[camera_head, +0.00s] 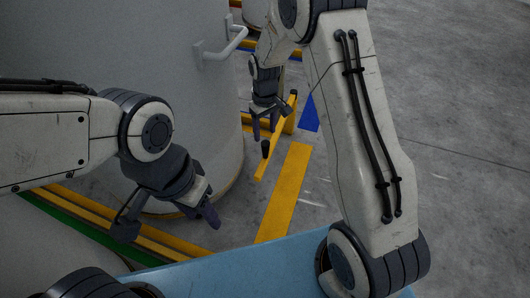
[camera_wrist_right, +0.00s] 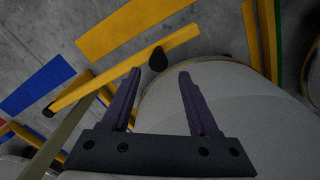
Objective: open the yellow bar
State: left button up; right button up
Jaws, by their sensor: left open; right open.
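The yellow bar (camera_head: 280,135) is a narrow bar that runs slantwise beside the large pale drum, with a black knob (camera_head: 265,148) on it. In the right wrist view the bar (camera_wrist_right: 112,80) crosses the upper left, and the knob (camera_wrist_right: 157,58) shows just beyond and between the fingertips. My right gripper (camera_head: 265,127) is open and empty, close to the knob; I cannot tell whether it touches. Its two purple fingers (camera_wrist_right: 160,74) stand apart on either side of the knob in the picture. My left gripper (camera_head: 210,213) is open and empty in front of the drum, away from the bar.
The large pale drum (camera_head: 110,50) with a white handle (camera_head: 225,44) fills the left. A broad yellow floor stripe (camera_head: 285,195) and a blue floor patch (camera_head: 310,113) lie right of the bar. Grey floor (camera_head: 460,110) at the right is clear.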

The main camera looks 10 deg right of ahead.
aim_at(266, 151)
notch_tip(266, 151, down, 11)
jog(key=b, duration=0.5)
jog(key=shift+w+d+r+b, duration=0.1)
jog(key=shift+b, duration=0.3)
grip_shut()
dwell(0.9)
